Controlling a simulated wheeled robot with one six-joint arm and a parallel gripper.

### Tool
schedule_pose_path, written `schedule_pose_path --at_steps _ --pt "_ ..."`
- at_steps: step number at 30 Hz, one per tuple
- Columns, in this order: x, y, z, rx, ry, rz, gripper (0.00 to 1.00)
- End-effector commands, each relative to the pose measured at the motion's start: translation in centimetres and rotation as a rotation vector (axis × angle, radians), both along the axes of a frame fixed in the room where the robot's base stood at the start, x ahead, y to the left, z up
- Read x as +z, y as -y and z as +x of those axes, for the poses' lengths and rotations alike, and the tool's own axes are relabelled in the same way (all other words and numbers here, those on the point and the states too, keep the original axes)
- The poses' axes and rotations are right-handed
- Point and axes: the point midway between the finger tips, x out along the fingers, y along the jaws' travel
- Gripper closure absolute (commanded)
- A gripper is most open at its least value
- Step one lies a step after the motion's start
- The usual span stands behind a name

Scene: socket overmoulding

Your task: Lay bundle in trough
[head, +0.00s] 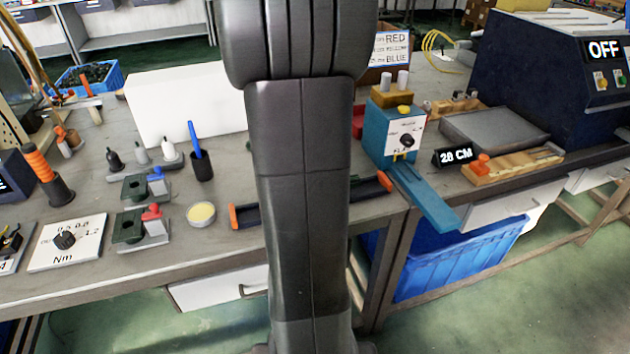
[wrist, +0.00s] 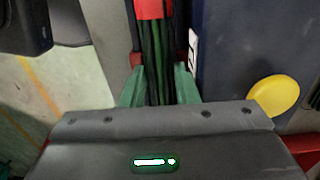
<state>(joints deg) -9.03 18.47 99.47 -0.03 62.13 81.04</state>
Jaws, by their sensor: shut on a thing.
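My gripper (wrist: 160,88) shows in the wrist view, its two green fingers shut on a bundle (wrist: 155,55) of dark green and black strands. A red band (wrist: 152,9) wraps the bundle at the top of that view. In the head view my arm stands in the middle and hides the gripper and bundle. A long dark trough-like holder (head: 262,212) with orange ends lies on the bench behind my arm; its middle is hidden. I cannot tell how far the bundle is from it.
A teal device (head: 398,130) with a chute (head: 428,200) stands right of my arm. A pale yellow dish (head: 201,214) and a dark cup (head: 201,165) stand to the left. A blue crate (head: 460,255) sits below the bench. A yellow disc (wrist: 274,97) is right of my gripper.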

Motion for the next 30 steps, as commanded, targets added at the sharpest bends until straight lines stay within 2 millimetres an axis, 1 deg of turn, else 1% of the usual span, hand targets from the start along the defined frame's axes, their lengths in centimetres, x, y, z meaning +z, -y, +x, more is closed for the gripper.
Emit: schedule_pose_path --at_steps 11,30 --pt "-0.3 0.0 0.0 0.0 0.0 0.0 0.97" --pt "-1.9 0.0 0.0 0.0 0.0 0.0 0.97"
